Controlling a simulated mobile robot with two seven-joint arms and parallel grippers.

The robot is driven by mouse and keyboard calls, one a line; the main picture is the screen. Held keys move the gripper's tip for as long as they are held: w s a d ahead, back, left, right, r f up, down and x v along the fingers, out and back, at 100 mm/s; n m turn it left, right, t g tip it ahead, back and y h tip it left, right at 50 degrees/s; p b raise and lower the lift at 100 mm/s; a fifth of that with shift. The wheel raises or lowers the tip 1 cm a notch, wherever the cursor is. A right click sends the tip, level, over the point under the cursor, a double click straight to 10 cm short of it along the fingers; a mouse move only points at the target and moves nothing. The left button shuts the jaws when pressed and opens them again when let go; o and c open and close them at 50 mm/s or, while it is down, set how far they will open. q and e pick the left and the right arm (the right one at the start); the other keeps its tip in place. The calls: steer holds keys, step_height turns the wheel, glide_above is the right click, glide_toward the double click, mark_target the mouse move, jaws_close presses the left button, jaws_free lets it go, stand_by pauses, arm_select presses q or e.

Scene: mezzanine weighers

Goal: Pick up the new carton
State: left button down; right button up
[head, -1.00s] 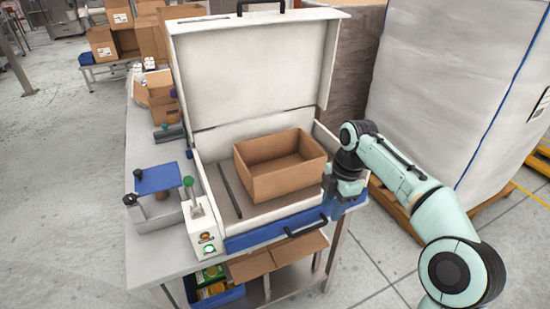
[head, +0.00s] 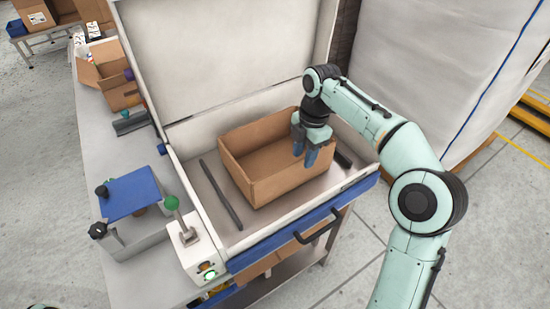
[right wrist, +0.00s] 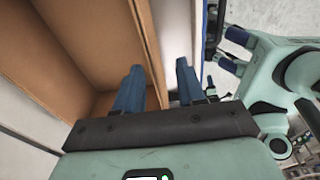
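An open, empty brown carton (head: 262,188) stands in the white lidded case (head: 215,238) on the bench. My right gripper (head: 305,154) is at the carton's right wall, pointing down. In the right wrist view the right gripper (right wrist: 158,88) is open. One blue finger is over the carton's inside and the other is outside, with the carton wall (right wrist: 147,45) between them. I cannot tell whether the fingers touch it. My left gripper (right wrist: 231,48) shows at the right of the right wrist view, its blue fingers apart and empty.
The case's raised lid (head: 225,60) stands behind the carton. Dark bars (head: 222,195) lie beside it. A control box with a green-knobbed lever (head: 187,240) and a blue-topped fixture (head: 130,192) stand left. A wrapped pallet (head: 450,70) is at right.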

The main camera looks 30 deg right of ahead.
steer(key=f, duration=0.2)
steer(key=a+f, duration=0.1)
steer(key=f, duration=0.2)
steer(key=f+b, duration=0.1)
steer(key=f, duration=0.2)
steer(key=shift+w+a+f, duration=0.25)
steer(key=shift+w+a, duration=0.05)
steer(key=shift+w, duration=0.1)
jaws_close()
